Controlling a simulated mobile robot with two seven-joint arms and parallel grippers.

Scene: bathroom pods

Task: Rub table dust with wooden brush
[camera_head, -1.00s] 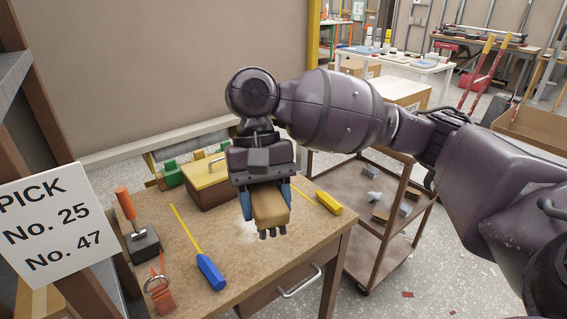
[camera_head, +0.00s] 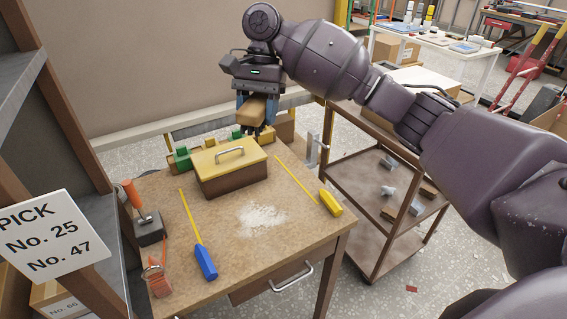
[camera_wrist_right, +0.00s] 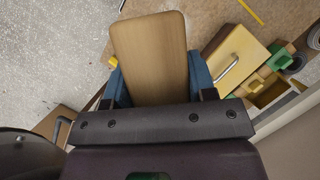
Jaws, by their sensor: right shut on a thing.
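The wooden brush (camera_head: 254,110) is a tan block with dark bristles under it. My right gripper (camera_head: 257,112) is shut on it and holds it up above the far edge of the table, behind the yellow-lidded box. In the right wrist view the brush (camera_wrist_right: 152,58) lies between the blue fingers. A whitish patch of dust (camera_head: 262,218) lies on the brown table (camera_head: 225,235), right of its middle and well in front of the brush. My left gripper is in no view.
The yellow-lidded box (camera_head: 228,164) stands at the table's back. A brown cart (camera_head: 350,190) stands to the right.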

